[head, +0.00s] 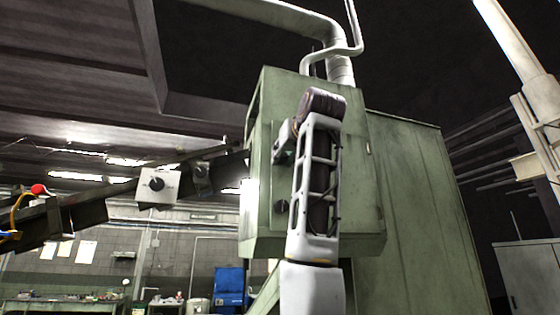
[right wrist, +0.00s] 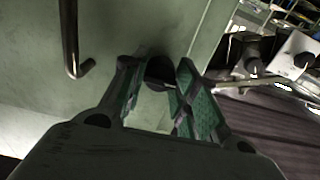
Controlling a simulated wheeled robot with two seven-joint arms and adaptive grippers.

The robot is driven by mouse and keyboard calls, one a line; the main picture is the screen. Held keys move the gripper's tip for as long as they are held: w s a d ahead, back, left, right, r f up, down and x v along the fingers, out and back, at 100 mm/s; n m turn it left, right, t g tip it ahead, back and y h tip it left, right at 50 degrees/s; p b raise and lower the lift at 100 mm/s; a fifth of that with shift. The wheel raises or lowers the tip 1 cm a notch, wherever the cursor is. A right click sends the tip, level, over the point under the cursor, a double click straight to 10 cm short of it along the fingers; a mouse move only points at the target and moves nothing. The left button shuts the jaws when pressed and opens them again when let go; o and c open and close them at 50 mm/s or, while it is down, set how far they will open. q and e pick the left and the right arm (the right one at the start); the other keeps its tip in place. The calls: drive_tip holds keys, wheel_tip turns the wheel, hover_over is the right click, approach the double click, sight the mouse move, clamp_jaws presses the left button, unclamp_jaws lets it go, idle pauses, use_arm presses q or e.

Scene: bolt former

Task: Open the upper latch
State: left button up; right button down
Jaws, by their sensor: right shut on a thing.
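The green machine cabinet (head: 258,225) stands in the middle of the head view, with a door panel on its front. My right arm reaches up in front of it. My right gripper (head: 284,146) is at the panel's upper left edge. In the right wrist view its green-padded fingers (right wrist: 160,92) are closed around a dark round knob, the upper latch (right wrist: 160,70), against the green panel. In the head view the gripper hides this latch. The lower latch (head: 282,206), a dark round knob, sits below the gripper, apart from it.
A dark sloping conveyor (head: 90,215) with a white control box (head: 158,187) stands left of the cabinet. A bent metal handle (right wrist: 72,45) is on the panel near the fingers. Grey pipes (head: 340,68) rise above the cabinet.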

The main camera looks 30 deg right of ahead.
drive_tip(key=shift+m, duration=0.3)
drive_tip(key=m, duration=0.3)
drive_tip(key=shift+m+p, duration=0.3)
drive_tip(key=shift+p, duration=0.1)
drive_tip(key=shift+m, duration=3.3)
drive_tip(key=c, duration=0.9)
unclamp_jaws()
